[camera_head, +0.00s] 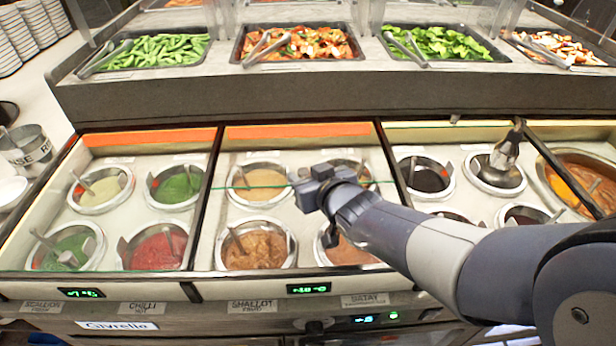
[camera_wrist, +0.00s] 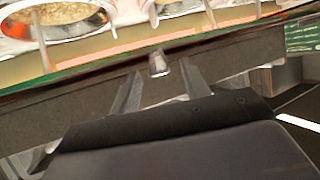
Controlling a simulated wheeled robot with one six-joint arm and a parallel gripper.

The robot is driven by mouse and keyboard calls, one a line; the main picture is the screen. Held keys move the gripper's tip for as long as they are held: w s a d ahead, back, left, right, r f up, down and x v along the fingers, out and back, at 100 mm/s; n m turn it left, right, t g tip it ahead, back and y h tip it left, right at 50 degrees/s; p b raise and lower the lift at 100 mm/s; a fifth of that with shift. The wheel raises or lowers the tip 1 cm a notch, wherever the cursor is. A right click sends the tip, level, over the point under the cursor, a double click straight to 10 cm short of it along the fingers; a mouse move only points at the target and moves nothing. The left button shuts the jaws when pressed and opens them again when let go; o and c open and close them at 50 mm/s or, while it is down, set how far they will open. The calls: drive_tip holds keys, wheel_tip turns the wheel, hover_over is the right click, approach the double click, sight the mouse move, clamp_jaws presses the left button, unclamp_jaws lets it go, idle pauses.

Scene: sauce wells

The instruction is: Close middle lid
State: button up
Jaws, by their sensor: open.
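The counter of sauce wells has three glazed sections in the head view. The middle section (camera_head: 215,245) has an orange strip (camera_head: 300,132) along its back. A thin green glass edge (camera_head: 262,187) crosses it at mid-depth, seemingly the middle lid's edge; how far the lid is open I cannot tell. My gripper (camera_head: 306,190) is over this section at that edge, partly hiding wells behind it. In the wrist view my gripper (camera_wrist: 161,72) is open, with a small metal knob (camera_wrist: 158,64) seen between its fingertips. Contact with it is not clear.
Left section wells hold green sauce (camera_head: 66,250) and red sauce (camera_head: 158,250). A ladle stands in a right well (camera_head: 500,172). Behind is a dark raised ledge (camera_head: 230,100) with food trays, including green pods (camera_head: 155,50). A metal bucket (camera_head: 26,145) stands at left.

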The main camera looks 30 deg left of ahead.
wheel_tip(320, 180, up, 9)
drive_tip(key=p, duration=0.4)
drive_tip(key=shift+p, duration=0.35)
